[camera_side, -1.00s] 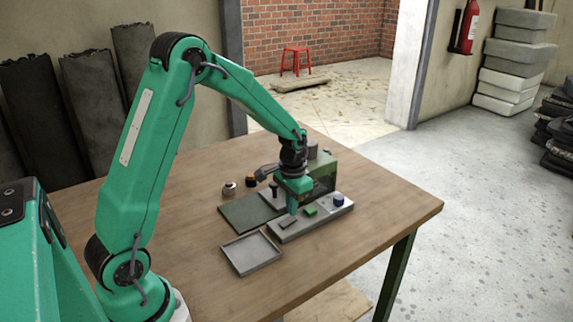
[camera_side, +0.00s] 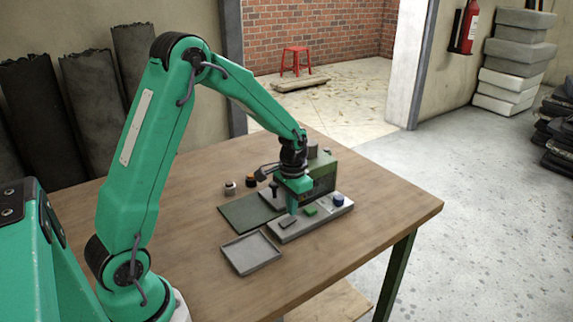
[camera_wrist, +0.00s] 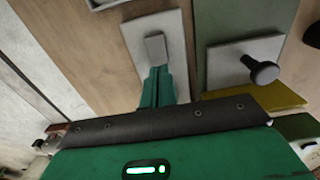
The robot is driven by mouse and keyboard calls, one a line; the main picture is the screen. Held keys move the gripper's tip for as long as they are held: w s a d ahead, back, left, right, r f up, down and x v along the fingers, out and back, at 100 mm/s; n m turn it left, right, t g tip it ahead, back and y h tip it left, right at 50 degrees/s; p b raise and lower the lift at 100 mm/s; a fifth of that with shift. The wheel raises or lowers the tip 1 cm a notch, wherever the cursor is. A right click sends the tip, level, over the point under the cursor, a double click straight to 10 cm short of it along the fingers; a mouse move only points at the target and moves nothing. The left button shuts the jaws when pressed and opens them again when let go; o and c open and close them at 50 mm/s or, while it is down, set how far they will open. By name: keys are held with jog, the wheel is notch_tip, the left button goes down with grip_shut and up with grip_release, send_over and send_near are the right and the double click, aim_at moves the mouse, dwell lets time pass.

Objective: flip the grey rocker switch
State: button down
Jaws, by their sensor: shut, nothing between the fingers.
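The grey rocker switch (camera_side: 287,224) sits on a light grey panel (camera_side: 283,236), at the panel's near-left end in the side view. It also shows in the wrist view (camera_wrist: 156,47) as a small grey block on a pale plate. My gripper (camera_side: 292,212) points down over the panel with its fingers shut and empty. Its tips are right beside the rocker's end. In the wrist view the green fingers (camera_wrist: 156,78) reach up to the rocker's lower end. I cannot tell whether they touch it, and the rocker's tilt is too small to read surely.
On the same panel are a green button (camera_side: 310,210) and a blue knob (camera_side: 338,200). A black-knobbed lever (camera_wrist: 262,71) stands on a second plate. A shallow grey tray (camera_side: 252,254), a dark green mat (camera_side: 246,214) and a green box (camera_side: 323,174) are close by. The table's right is clear.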

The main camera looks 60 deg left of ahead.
aim_at(292, 218)
jog(key=shift+f, duration=0.95)
dwell(1.2)
jog(key=shift+r, duration=3.55)
jog(key=s+d+r+t, duration=0.3)
jog(key=s+d+r, duration=0.3)
jog(key=s+r, duration=0.4)
jog(key=s+d+r+t, duration=0.2)
jog(key=s+d+r, duration=0.1)
jog(key=s, duration=0.7)
jog(key=shift+r+t, duration=0.3)
jog(key=shift+r, duration=0.3)
jog(key=shift+d, duration=0.1)
